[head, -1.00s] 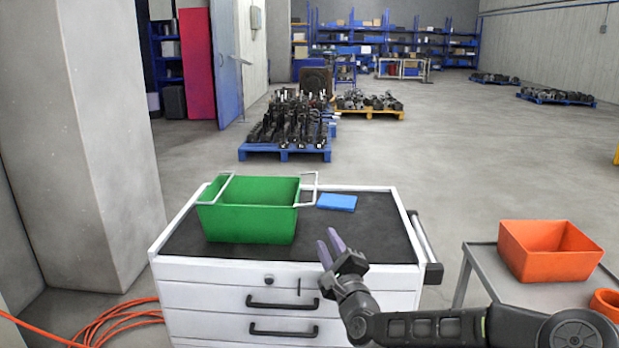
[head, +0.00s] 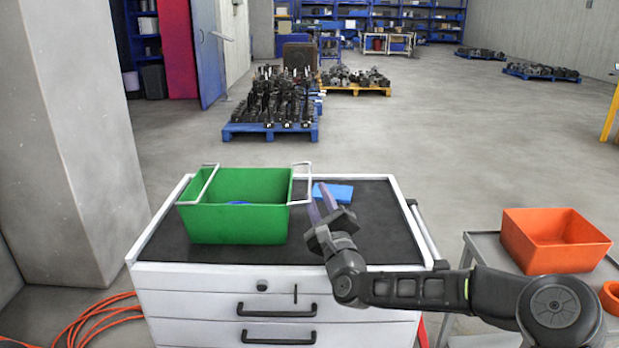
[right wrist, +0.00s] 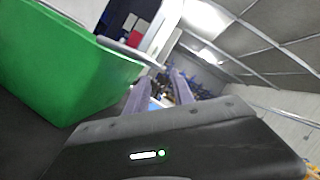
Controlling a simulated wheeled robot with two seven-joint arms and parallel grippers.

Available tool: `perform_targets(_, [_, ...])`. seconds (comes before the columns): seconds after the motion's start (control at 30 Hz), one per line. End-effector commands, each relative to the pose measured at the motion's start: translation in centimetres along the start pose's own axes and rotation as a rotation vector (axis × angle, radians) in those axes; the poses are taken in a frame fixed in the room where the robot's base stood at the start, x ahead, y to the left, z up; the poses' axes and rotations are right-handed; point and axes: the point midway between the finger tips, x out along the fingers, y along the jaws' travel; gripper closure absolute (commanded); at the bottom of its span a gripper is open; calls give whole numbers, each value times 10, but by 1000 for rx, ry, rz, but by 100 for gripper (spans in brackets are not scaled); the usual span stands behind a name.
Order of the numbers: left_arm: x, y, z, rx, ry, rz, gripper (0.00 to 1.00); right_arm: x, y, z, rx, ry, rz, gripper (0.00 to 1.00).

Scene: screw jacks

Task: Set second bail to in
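The green bin (head: 237,222) stands on the dark top of a white drawer cabinet. It has two pale wire bails. The left bail (head: 207,186) lies inward over the bin's opening. The right bail (head: 311,184) sticks outward past the bin's right rim. My right gripper (head: 317,194) is open and empty, its purple fingers pointing up and away just by the outer bar of the right bail. I cannot tell whether they touch it. In the right wrist view the fingers (right wrist: 160,90) are apart, with the green bin (right wrist: 70,75) on the left. My left gripper is not in view.
A blue flat block (head: 334,192) lies on the cabinet top (head: 375,235) behind my right gripper. A little blue shows inside the bin. An orange bin (head: 556,245) stands on a grey cart at right. The cabinet top's right part is clear.

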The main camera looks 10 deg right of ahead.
Motion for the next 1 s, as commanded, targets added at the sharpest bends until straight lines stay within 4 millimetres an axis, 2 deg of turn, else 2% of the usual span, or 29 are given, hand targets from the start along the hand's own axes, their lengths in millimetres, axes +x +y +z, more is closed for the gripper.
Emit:
perform_targets(0.5, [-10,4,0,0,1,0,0,67,0,1,1,0,-1,71])
perform_targets(0.87, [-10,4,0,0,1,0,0,74,1,0,-1,0,1,71])
perform_targets(1.0, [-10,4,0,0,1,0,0,74,0,0,-1,0,1,81])
